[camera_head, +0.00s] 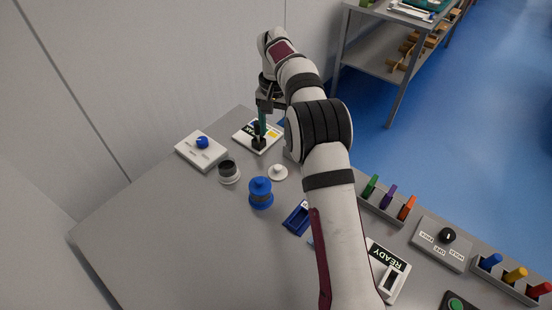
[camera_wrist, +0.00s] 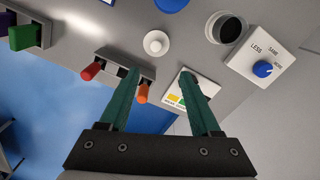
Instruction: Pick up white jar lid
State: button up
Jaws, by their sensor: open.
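The white jar lid (camera_head: 278,172) is a small round disc with a knob, lying flat on the grey table. It also shows in the wrist view (camera_wrist: 156,43), beyond my fingertips and roughly centred between them. My gripper (camera_wrist: 160,75) is open, with two green fingers and nothing between them. In the head view, my gripper (camera_head: 261,128) is over the far end of the table, behind the lid and apart from it. A white jar (camera_head: 229,173) with a dark opening stands left of the lid in the head view; it also shows in the wrist view (camera_wrist: 228,29).
A blue lidded jar (camera_head: 260,194) stands close to the lid. A panel with a blue knob (camera_head: 202,150) is at the far left. A labelled panel (camera_head: 262,136) lies near my gripper. Racks of coloured pegs (camera_head: 388,200) line the right edge. Bare table lies at front left.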

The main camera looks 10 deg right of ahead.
aim_at(278, 167)
jog(key=f, duration=1.4)
jog(key=shift+s+d, duration=0.35)
jog(key=shift+r, duration=0.1)
grip_shut()
